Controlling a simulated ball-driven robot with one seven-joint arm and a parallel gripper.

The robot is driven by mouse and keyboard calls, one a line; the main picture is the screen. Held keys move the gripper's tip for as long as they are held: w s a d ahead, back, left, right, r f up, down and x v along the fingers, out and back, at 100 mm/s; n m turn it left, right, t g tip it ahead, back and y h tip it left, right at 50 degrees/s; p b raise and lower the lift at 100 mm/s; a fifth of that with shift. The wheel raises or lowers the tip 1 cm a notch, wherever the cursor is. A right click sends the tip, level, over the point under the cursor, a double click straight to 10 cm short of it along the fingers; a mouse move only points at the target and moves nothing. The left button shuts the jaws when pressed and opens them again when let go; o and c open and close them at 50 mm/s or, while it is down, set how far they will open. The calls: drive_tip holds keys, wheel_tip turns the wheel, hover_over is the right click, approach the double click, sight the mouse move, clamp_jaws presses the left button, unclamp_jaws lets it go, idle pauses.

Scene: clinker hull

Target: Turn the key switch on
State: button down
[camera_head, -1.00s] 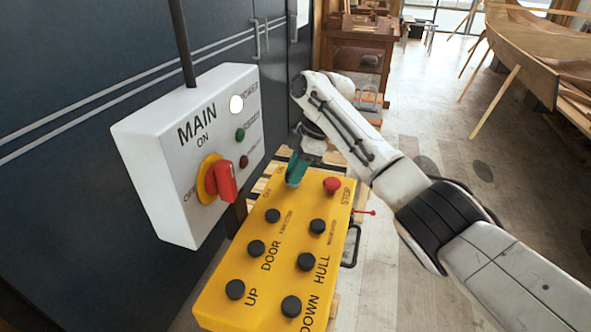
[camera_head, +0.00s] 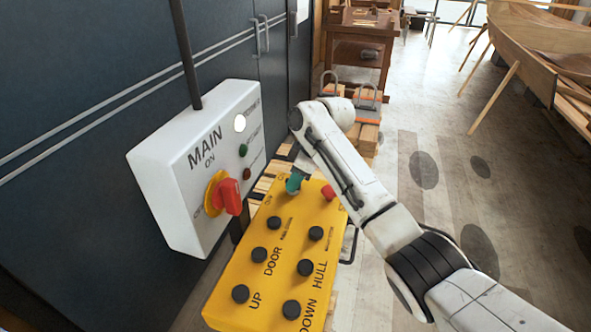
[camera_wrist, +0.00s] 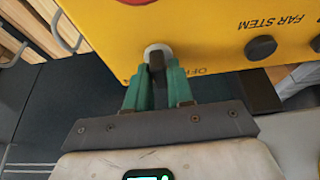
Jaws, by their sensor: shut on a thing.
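The key switch is on the far left corner of the yellow control box (camera_head: 262,290). In the wrist view its dark key (camera_wrist: 157,60) stands in a pale round collar, with an "OFF" label beside it. My gripper (camera_wrist: 158,67) has teal fingers, one on each side of the key, shut on it. The exact angle of the key is hard to tell.
A white MAIN box (camera_head: 175,195) with a red rotary switch (camera_head: 230,196) is close on the left. The yellow box carries several black buttons and a red STOP button (camera_head: 328,193), partly hidden by my arm. Wooden pallets lie behind. Open floor (camera_head: 430,200) is on the right.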

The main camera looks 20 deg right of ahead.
drive_tip(key=m+h+p, duration=0.1)
drive_tip(key=m+p, duration=0.1)
drive_tip(key=m, duration=0.1)
drive_tip(key=m+t+p, duration=0.1)
drive_tip(key=m, duration=0.2)
drive_tip(key=shift+a+r+t+h+p, duration=0.15)
drive_tip(key=shift+t+h+p, duration=0.15)
drive_tip(key=shift+h+p, duration=0.1)
idle(0.3)
drive_tip(key=c, duration=1.1)
unclamp_jaws()
drive_tip(key=shift+s, duration=0.1)
drive_tip(key=b+v, duration=0.2)
drive_tip(key=v, duration=0.8)
drive_tip(key=shift+r, duration=0.3)
